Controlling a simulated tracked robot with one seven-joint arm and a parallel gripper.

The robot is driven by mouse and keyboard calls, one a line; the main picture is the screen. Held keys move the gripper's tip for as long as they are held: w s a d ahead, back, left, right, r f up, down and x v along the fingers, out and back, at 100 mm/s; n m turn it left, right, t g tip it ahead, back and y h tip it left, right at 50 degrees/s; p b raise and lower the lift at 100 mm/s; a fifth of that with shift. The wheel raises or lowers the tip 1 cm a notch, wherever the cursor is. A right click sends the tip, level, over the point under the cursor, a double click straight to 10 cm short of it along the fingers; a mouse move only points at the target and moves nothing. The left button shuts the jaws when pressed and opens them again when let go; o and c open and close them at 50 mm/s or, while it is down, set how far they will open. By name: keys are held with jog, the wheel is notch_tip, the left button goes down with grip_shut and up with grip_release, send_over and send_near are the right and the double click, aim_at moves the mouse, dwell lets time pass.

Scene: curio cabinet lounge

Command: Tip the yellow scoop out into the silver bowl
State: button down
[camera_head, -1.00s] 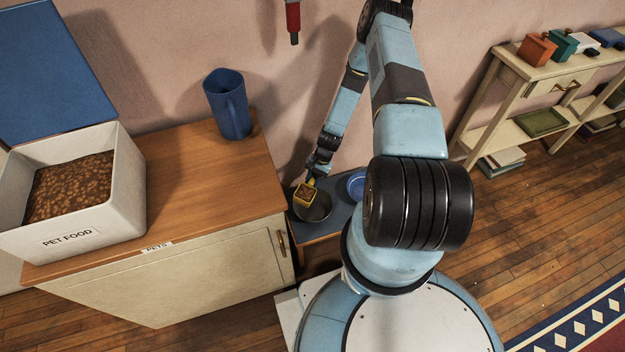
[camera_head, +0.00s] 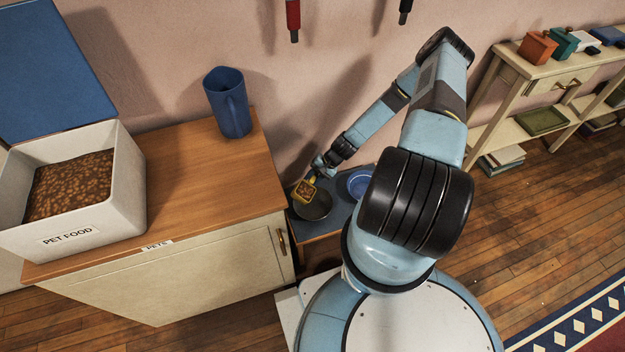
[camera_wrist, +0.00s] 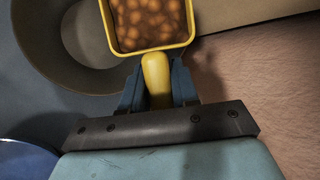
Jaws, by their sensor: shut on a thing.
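The yellow scoop (camera_head: 306,190) is held by its handle in my gripper (camera_head: 319,172). In the wrist view the scoop (camera_wrist: 189,40) is full of brown pet food pieces, and my gripper (camera_wrist: 158,85) is shut on its yellow handle. The silver bowl (camera_head: 316,208) stands on a low dark surface beside the cabinet. The scoop is over the bowl's back left part, seemingly just above it. In the wrist view the bowl (camera_wrist: 40,40) shows behind and left of the scoop. I see no food in the visible part of the bowl.
A blue bowl (camera_head: 361,184) sits right of the silver bowl on the low stand (camera_head: 340,212). The wooden cabinet (camera_head: 200,180) at left carries a blue jug (camera_head: 229,104) and an open pet food bin (camera_head: 125,190). A shelf unit (camera_head: 512,92) stands at the right.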

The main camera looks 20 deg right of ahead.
aim_at(316, 176)
jog(key=shift+s+d+r+n+t+y, duration=0.15)
jog(key=shift+r+n+t+y, duration=0.25)
jog(key=shift+t+y, duration=0.65)
jog(key=shift+s+d+r+n+t+y, duration=0.15)
jog(key=shift+r+t+y, duration=0.15)
jog(key=shift+t+y, duration=0.25)
jog(key=shift+w+r+n+t+y, duration=0.15)
jog(key=shift+r+t+y, duration=0.15)
jog(key=shift+y, duration=0.4)
jog(key=shift+s+d+r+n+t+y, duration=0.15)
jog(key=shift+s+n+t+y, duration=0.15)
jog(key=shift+y, duration=0.35)
jog(key=shift+s+d+r+n+t+y, duration=0.1)
jog(key=shift+n+t+y, duration=0.2)
jog(key=shift+y, duration=0.3)
jog(key=shift+s+d+r+n+t+y, duration=0.1)
jog(key=shift+s+r+n+t+y, duration=0.1)
jog(key=shift+t+y, duration=0.35)
jog(key=shift+a+f+g+h, duration=0.15)
jog(key=shift+g+h, duration=0.15)
jog(key=shift+g, duration=0.15)
jog(key=shift+w+m+h, duration=0.15)
jog(key=shift+m+h, duration=0.25)
jog(key=shift+h, duration=0.1)
jog(key=shift+a+f+g, duration=0.1)
jog(key=shift+g, duration=0.2)
